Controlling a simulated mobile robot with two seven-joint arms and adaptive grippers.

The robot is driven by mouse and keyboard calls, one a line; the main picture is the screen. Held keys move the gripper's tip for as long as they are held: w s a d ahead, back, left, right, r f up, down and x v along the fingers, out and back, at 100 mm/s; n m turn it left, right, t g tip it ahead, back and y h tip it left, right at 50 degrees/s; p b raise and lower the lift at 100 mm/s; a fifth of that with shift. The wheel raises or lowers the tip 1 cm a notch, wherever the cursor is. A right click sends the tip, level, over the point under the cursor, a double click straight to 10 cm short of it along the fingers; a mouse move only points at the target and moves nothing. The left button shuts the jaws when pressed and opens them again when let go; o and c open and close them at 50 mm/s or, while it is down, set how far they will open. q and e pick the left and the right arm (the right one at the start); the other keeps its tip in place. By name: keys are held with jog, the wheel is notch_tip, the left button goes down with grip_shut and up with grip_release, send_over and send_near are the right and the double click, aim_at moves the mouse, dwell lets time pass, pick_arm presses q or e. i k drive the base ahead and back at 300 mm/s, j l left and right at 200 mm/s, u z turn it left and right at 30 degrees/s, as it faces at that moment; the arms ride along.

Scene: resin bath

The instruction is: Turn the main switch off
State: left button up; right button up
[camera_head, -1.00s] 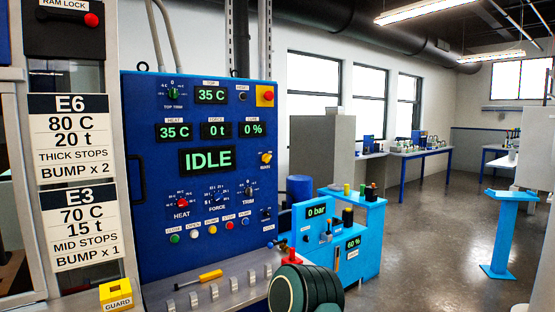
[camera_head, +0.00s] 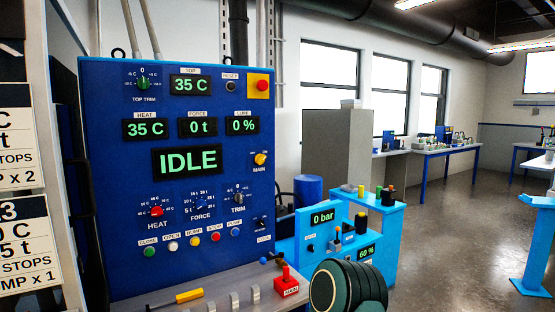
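The knob looks tilted toward the upper right. The panel's displays are lit: the large one (camera_head: 187,161) reads IDLE, and others read 35 C, 0 t and 0 %. Neither of my grippers is in view, and nothing covers the switch. A rounded dark part, likely one of my arm links, shows at the bottom right of centre.
A red emergency button (camera_head: 262,86) sits on a yellow plate above the switch. Dials and coloured buttons fill the lower panel. A light-blue bench unit (camera_head: 372,262) stands to the right.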

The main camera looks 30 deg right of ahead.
aim_at(259, 158)
jog(key=i+l, duration=0.15)
jog(key=l, duration=0.25)
jog(key=i+l+z, duration=0.1)
jog(key=l, duration=0.3)
jog(key=i+l, duration=0.3)
jog(key=i+l+z, duration=0.1)
jog(key=l, duration=0.35)
jog(key=i+l+z, duration=0.1)
jog(key=i+l, duration=0.2)
